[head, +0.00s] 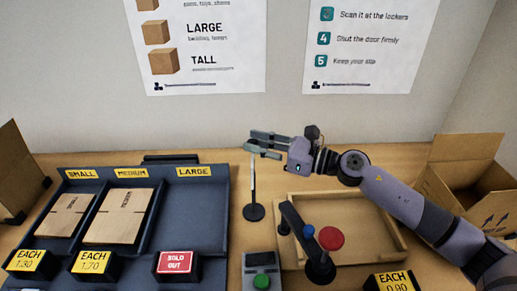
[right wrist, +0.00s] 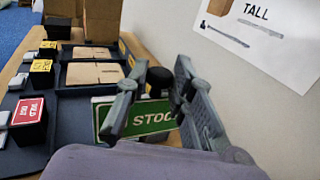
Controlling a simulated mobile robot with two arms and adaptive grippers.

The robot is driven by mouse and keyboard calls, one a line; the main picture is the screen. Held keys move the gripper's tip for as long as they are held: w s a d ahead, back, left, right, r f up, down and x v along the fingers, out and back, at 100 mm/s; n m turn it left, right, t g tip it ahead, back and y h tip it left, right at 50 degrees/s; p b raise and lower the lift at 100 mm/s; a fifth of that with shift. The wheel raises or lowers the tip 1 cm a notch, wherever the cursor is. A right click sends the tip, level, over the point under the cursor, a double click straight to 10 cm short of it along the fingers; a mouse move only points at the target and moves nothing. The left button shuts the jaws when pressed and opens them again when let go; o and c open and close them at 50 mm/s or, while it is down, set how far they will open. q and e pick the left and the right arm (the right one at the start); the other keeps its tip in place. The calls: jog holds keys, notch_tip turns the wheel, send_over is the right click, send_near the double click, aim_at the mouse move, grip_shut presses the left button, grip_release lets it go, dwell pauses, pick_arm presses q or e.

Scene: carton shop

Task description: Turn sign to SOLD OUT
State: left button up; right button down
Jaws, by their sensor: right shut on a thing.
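The sign stand (head: 253,212) has a round dark base and a thin post, standing on the table right of the dark tray. In the right wrist view its green sign face (right wrist: 155,117) shows white letters ending in "STOC", partly hidden by a finger. In the head view the sign is close to edge-on and its face cannot be read. My right gripper (head: 252,141) is at the top of the stand, shut on the sign; its fingers also show in the right wrist view (right wrist: 155,100). My left gripper is not in view.
The dark tray (head: 215,215) holds flat cartons, with the LARGE compartment empty. A red SOLD OUT tag (head: 177,262) and yellow price tags stand along its front. A wooden tray (head: 375,250), a red-knobbed lever (head: 330,238) and an open carton (head: 450,190) are right.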

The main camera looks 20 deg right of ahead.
jog(key=shift+r, duration=0.1)
jog(key=c, duration=1.4)
grip_release()
jog(key=shift+v, duration=6)
